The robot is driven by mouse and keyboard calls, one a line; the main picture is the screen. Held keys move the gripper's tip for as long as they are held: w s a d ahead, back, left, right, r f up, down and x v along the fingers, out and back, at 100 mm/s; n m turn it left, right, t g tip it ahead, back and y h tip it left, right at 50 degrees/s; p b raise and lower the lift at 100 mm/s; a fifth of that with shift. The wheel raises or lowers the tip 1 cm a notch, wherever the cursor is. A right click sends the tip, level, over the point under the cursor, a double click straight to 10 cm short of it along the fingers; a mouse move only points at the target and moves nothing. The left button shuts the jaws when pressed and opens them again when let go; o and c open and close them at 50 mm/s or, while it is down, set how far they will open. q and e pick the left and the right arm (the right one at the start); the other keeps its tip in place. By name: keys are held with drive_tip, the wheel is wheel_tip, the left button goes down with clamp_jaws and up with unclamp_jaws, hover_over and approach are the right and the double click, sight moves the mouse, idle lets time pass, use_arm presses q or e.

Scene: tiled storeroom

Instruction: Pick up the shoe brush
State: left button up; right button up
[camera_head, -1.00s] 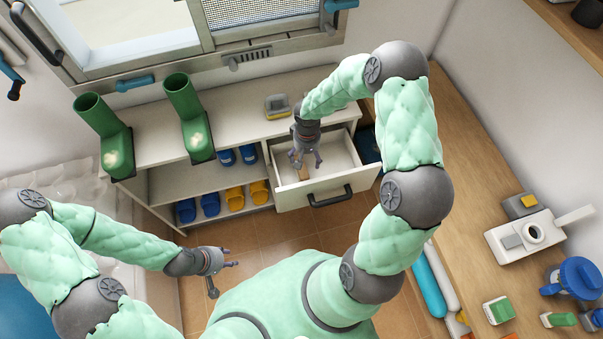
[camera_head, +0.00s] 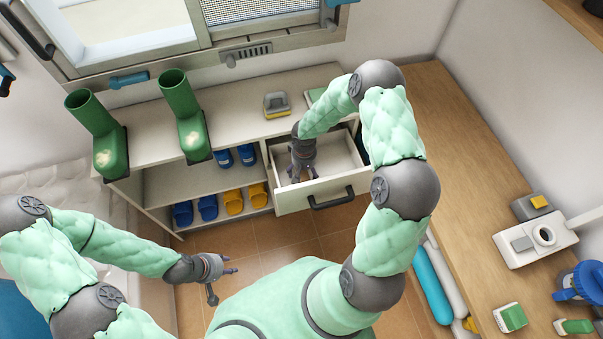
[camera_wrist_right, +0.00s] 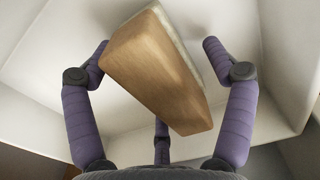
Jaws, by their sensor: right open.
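The shoe brush (camera_wrist_right: 160,75) is a wooden block with a pale bristle side, lying at an angle in the open drawer (camera_head: 292,201). It fills the middle of the right wrist view; in the head view my right gripper hides it. My right gripper (camera_head: 303,174) reaches down into the drawer. It is open, its purple fingers spread on either side of the brush, with visible gaps and no clear contact. My left gripper (camera_head: 222,278) hangs empty and open in front of the cabinet, its fingers apart.
Drawer walls stand close around my right gripper. Two green boots (camera_head: 189,118) and a grey-yellow brush-like item (camera_head: 276,104) stand on the cabinet top. Blue and yellow slippers (camera_head: 234,199) fill the shelves to the left. A wooden counter (camera_head: 446,150) runs along the right side.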

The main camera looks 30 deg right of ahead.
drive_tip(key=c, duration=1.3)
wheel_tip(320, 180, up, 10)
drive_tip(key=p, duration=0.3)
drive_tip(key=shift+p, duration=0.35)
